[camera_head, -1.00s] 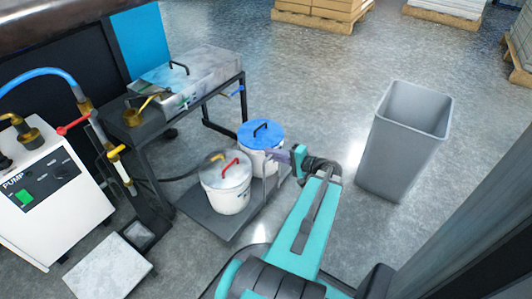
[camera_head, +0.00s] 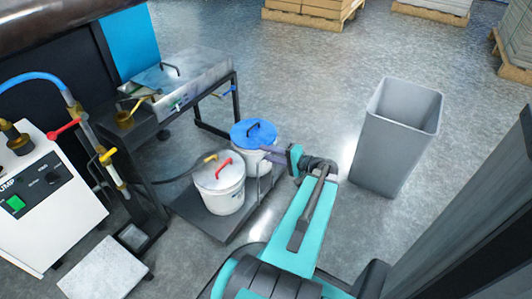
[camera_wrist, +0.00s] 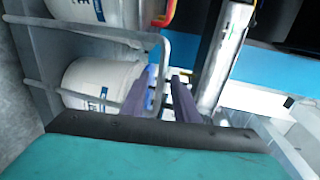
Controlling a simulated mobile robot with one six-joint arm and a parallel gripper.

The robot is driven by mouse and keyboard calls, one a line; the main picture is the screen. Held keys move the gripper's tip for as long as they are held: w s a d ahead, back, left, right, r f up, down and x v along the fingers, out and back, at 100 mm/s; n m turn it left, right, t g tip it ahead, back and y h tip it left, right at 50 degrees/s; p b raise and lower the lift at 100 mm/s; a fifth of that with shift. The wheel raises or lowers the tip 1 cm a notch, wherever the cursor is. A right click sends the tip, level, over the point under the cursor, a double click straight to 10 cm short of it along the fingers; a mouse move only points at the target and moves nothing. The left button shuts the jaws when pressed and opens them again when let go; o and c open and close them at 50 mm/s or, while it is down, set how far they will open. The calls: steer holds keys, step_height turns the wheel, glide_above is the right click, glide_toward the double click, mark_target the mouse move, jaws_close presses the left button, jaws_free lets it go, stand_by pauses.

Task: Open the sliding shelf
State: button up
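The sliding shelf (camera_head: 197,222) is a low dark grey platform under the table, carrying a white bucket with a grey lid (camera_head: 220,188) and a blue-lidded bucket (camera_head: 254,142). A thin grey metal bar handle (camera_wrist: 95,32) forms a loop along the shelf side in the wrist view. My gripper (camera_head: 268,151) is beside the blue-lidded bucket at the shelf's right side. In the wrist view my gripper (camera_wrist: 166,78) has its two purple fingers apart, with the end of the handle between them. Whether they touch it is unclear.
The work table (camera_head: 205,103) stands over the back of the shelf. A pump unit (camera_head: 45,215) and a pale slab (camera_head: 103,270) are at the left. A tall grey bin (camera_head: 395,140) stands right of my arm. Floor between table and bin is open.

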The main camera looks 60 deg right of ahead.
steer(key=s+r+p, duration=0.2)
steer(key=s+p, duration=0.2)
steer(key=s, duration=0.8)
steer(key=shift+s+r, duration=0.25)
steer(key=shift+s, duration=0.05)
steer(key=shift+w, duration=0.1)
